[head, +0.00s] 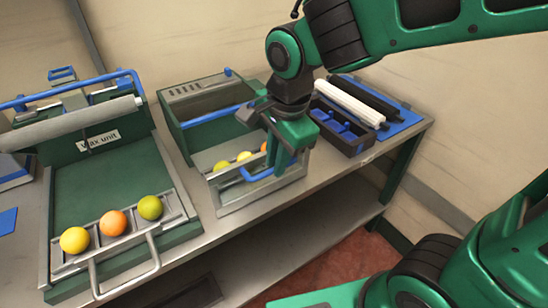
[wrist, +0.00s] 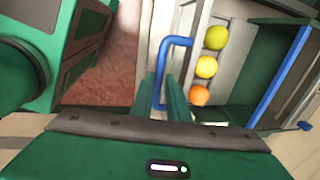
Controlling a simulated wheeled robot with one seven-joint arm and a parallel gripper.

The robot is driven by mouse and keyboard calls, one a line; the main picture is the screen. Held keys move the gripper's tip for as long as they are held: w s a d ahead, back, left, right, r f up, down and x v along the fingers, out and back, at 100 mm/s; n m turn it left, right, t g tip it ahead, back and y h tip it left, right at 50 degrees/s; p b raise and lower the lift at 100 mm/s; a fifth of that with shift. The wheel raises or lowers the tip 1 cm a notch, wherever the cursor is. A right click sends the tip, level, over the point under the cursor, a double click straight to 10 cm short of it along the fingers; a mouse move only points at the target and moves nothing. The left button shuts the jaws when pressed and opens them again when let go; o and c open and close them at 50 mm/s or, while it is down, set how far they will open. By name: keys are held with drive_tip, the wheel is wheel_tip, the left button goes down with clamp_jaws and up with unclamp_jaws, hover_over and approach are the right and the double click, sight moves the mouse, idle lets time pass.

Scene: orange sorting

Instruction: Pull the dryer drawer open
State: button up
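The dryer (head: 172,112) is a green box with a blue bar across its top. Its light grey drawer (head: 240,203) stands out from the front, with a yellow-green, a yellow and an orange fruit inside. The drawer's blue handle (head: 257,176) is partly hidden by my gripper (head: 287,158). In the wrist view the handle (wrist: 176,41) runs between the two green fingers of my gripper (wrist: 162,95). The fingers lie close on both sides of the bar and look shut on it. The three fruits also show beside the handle there.
The wax unit (head: 100,140) stands to the left, with a tray (head: 122,243) of three fruits at its front. A dark divided bin (head: 340,128) and white and black rollers lie to the right. Below the table is a shelf (head: 300,235); the reddish floor in front is clear.

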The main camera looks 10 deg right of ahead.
drive_tip(key=shift+o, duration=1.2)
wheel_tip(320, 180, up, 10)
drive_tip(key=s, duration=0.1)
drive_tip(key=shift+s+d+r, duration=0.25)
drive_tip(key=shift+s+d, duration=0.15)
drive_tip(key=s+d+f+n+g+h, duration=0.1)
drive_tip(key=d+f+n, duration=0.15)
drive_tip(key=d, duration=0.75)
drive_tip(key=s+d+f+n, duration=0.1)
drive_tip(key=d+f, duration=0.3)
drive_tip(key=d, duration=0.5)
drive_tip(key=s+d+f+n+g, duration=0.1)
drive_tip(key=s+d+f+n, duration=0.3)
drive_tip(key=s+d, duration=0.6)
drive_tip(key=shift+s+d+f, duration=0.2)
drive_tip(key=shift+d+f, duration=0.05)
drive_tip(key=shift+f, duration=0.45)
